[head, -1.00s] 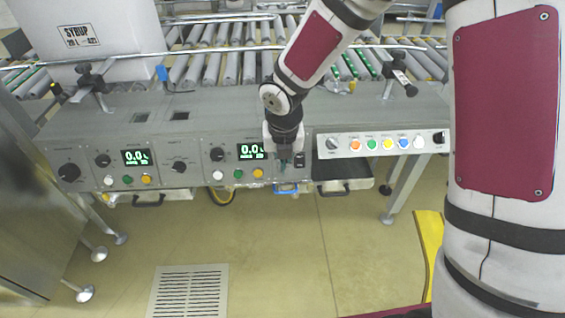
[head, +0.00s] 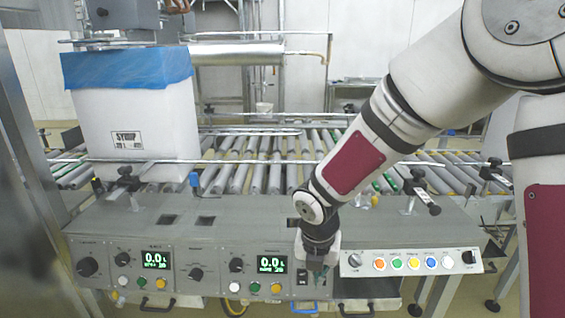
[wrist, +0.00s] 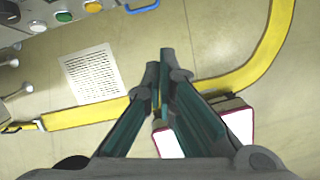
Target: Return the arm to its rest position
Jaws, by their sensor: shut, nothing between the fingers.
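My gripper (head: 318,272) hangs fingers down in front of the control panel (head: 213,222), between the right-hand display and the row of coloured buttons. In the wrist view my gripper (wrist: 158,78) shows two green fingers close together, with nothing held between them. My arm comes in from the upper right of the head view and bends down at the wrist.
A white box labelled SYRUP with a blue liner (head: 127,68) stands on the roller conveyor (head: 270,162) at left. Clamps (head: 421,195) stick up along the panel's top.

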